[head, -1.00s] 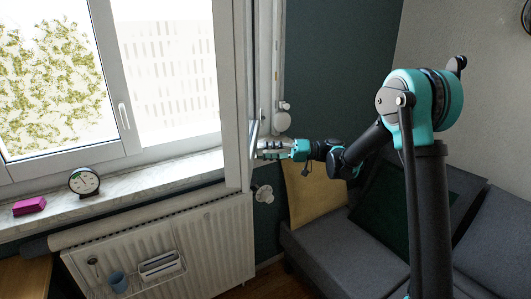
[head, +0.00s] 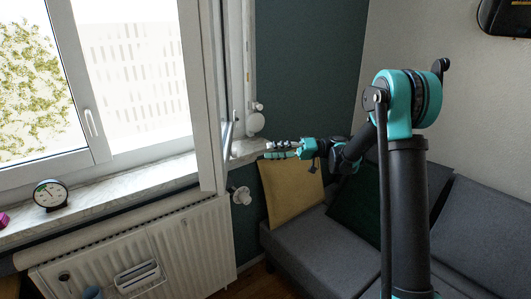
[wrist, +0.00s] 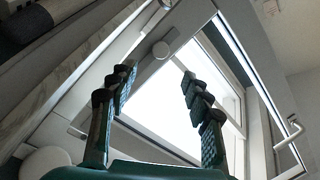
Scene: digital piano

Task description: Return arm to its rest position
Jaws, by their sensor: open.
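My gripper (head: 268,152) is at the end of my teal and black arm, stretched toward the window side of the room. In the wrist view its two dark fingers (wrist: 158,82) are spread apart with nothing between them. An open window sash (head: 207,100) stands edge-on left of the gripper in the head view. Its handle (head: 229,130) is just left of the fingertips, with a visible gap. The handle also shows at the right of the wrist view (wrist: 289,133), outside the fingers.
A grey sofa (head: 300,240) with a yellow cushion (head: 290,190) lies below and beyond my arm. A radiator (head: 200,240) is under the sill, which holds a round clock (head: 50,195). A dark wall-mounted object (head: 505,15) is at upper right.

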